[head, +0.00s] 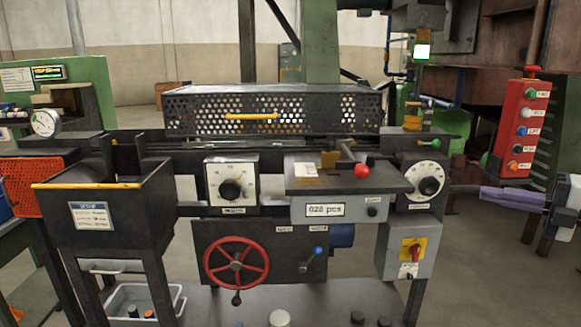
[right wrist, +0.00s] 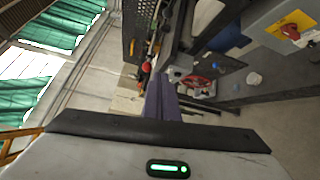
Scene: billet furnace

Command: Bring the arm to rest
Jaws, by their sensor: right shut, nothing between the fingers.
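My right gripper (head: 486,198) comes in from the right edge in the head view, its purple-grey fingers pointing left. It is shut and empty, in the air to the right of the machine and below the red button box. In the right wrist view its fingers (right wrist: 160,98) lie together with nothing visible between them. The machine's front shows sideways beyond them. My left gripper is not in the head view.
The red button box (head: 522,129) hangs just above my right gripper. The machine carries a perforated guard (head: 275,110), a dial (head: 428,185), a red-knobbed lever (head: 361,171) and a red handwheel (head: 236,263). Floor (head: 490,280) shows free below the right gripper.

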